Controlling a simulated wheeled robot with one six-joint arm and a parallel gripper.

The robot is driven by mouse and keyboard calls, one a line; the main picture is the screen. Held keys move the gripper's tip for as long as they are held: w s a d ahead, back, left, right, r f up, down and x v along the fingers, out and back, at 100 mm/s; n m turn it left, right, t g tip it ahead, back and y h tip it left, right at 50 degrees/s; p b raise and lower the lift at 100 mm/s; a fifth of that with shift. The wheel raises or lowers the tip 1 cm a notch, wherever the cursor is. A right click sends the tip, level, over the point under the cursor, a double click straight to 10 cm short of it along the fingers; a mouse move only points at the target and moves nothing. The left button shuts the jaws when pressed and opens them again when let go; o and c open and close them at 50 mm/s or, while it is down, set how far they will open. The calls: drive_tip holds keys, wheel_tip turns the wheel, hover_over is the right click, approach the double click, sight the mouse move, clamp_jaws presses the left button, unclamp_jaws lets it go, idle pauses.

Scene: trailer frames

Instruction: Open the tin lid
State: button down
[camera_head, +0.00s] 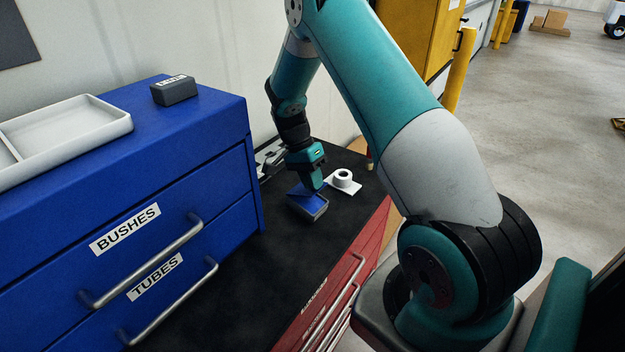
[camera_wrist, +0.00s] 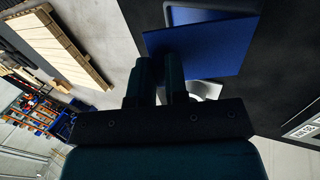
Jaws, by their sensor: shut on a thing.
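The tin (camera_head: 318,211) is a small grey-blue box on the black worktop. Its blue lid (camera_head: 301,192) shows at its top, below my gripper (camera_head: 314,188). In the wrist view the flat blue lid (camera_wrist: 215,48) lies across the fingertips of my gripper (camera_wrist: 160,62), which are close together and shut on the lid's near edge. Part of the tin (camera_wrist: 205,14) shows beyond the lid, at the top of that view. The lid looks tilted against the tin. Whether they still touch is hard to tell.
A white roll on a flat base (camera_head: 344,180) stands right of the tin. A blue drawer cabinet (camera_head: 200,160) labelled BUSHES and TUBES rises at the left, bearing a white tray (camera_head: 95,128) and a small dark box (camera_head: 175,93). The black worktop (camera_head: 250,275) is clear in front.

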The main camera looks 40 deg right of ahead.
drive_tip(key=c, duration=1.1)
unclamp_jaws()
drive_tip(key=w+p+v, duration=0.1)
drive_tip(key=p+v, duration=0.3)
drive_tip(key=v, duration=0.2)
drive_tip(key=w+f+p+v, duration=0.1)
drive_tip(key=p+v, duration=0.3)
drive_tip(key=v, duration=0.3)
drive_tip(key=w+p+v, duration=0.1)
drive_tip(key=p+v, duration=0.4)
drive_tip(key=v, duration=0.1)
drive_tip(key=shift+w+a, duration=0.3)
drive_tip(key=shift+w, duration=0.05)
drive_tip(key=shift+r, duration=0.1)
